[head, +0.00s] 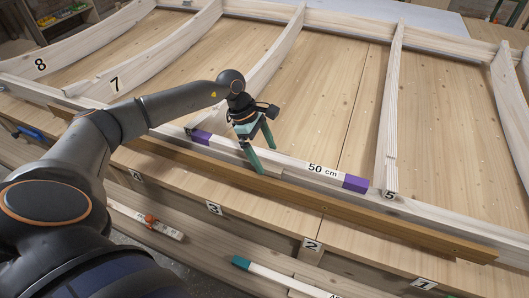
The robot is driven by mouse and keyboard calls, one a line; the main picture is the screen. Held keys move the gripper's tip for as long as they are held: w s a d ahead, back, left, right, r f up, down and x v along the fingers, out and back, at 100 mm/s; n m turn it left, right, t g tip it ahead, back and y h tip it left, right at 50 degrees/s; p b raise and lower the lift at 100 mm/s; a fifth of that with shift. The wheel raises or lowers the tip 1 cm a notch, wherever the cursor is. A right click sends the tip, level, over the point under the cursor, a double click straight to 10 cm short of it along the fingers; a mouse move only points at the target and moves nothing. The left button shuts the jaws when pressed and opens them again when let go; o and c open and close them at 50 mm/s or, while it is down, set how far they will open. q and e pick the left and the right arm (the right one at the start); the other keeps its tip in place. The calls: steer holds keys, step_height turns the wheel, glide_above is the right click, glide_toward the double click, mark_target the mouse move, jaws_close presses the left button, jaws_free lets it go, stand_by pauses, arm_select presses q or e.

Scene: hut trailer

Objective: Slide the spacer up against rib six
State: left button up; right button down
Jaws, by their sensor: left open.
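The spacer (322,170) is a pale bar marked "50 cm" with purple ends. It lies along the front rail between rib six (274,65) and rib five (392,110). Rib six is the curved pale rib whose foot is partly behind my left arm; its number is hidden. The spacer's left purple end is close to that foot; I cannot tell whether they touch. The right purple end is just left of rib five's foot. My left gripper (265,159) is open, with its teal fingers pointing down at the middle of the spacer. My right gripper is out of view.
Ribs seven (140,62) and eight (75,38) stand to the left. A brown strip (400,232) runs along the front. Below are numbered tags, a teal-ended bar (270,275) and a pale bar with an orange part (160,226). A blue clamp (30,132) sits far left.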

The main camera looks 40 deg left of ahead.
arm_select(q)
steer(key=b+v, duration=0.1)
steer(key=v, duration=1.1)
steer(key=shift+r, duration=0.25)
